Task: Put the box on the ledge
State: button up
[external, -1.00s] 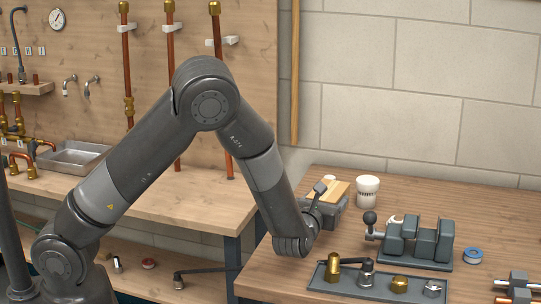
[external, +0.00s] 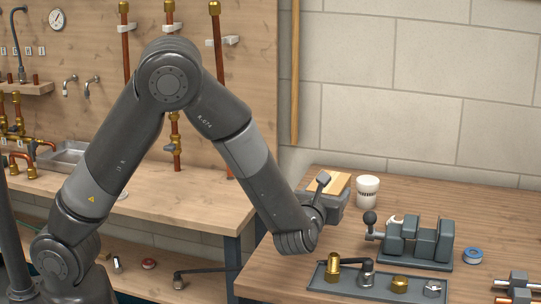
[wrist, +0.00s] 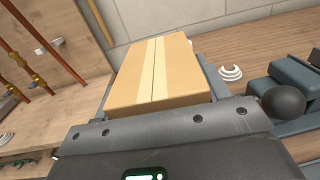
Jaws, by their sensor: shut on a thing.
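The box (wrist: 155,75) is tan cardboard with a pale tape strip along its top. In the wrist view it lies between the two fingers of my gripper (wrist: 150,50), which is shut on it. In the external view the box (external: 328,187) shows only in part behind my gripper (external: 336,199), over the back left of the right-hand workbench. I cannot tell whether its underside touches anything. A small wooden ledge (external: 36,89) with a tap on it is fixed to the wall board at the far left.
A white cup (external: 367,190) stands close right of the box. A grey vise (external: 420,243), a tray of brass fittings (external: 343,291) and a blue tape roll (external: 473,256) are on the workbench (external: 480,205). Copper pipes (external: 128,70) and a sink (external: 65,155) are at the left.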

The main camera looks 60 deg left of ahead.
jog(key=s+a+f+n+g+y, duration=0.1)
jog(key=s+a+n+g+y, duration=0.2)
jog(key=a, duration=1.1)
jog(key=s+a+f+n+g+y, duration=0.1)
jog(key=a+f+n+g+y, duration=0.2)
jog(key=a, duration=1.1)
jog(key=s+a+f+n+g, duration=0.1)
jog(key=s+a+f+g, duration=0.1)
jog(key=s+a, duration=0.3)
jog(key=s+a+f+n+g, duration=0.1)
jog(key=s+a, duration=0.4)
jog(key=a, duration=0.8)
jog(key=s+a+f+n+g, duration=0.1)
jog(key=s+a+f+g, duration=0.3)
jog(key=a, duration=0.6)
jog(key=shift+s+a+f+n+g, duration=0.1)
jog(key=shift+s+n+g, duration=0.25)
jog(key=shift+s, duration=0.35)
jog(key=shift+a+f, duration=0.2)
jog(key=shift+f, duration=1.9)
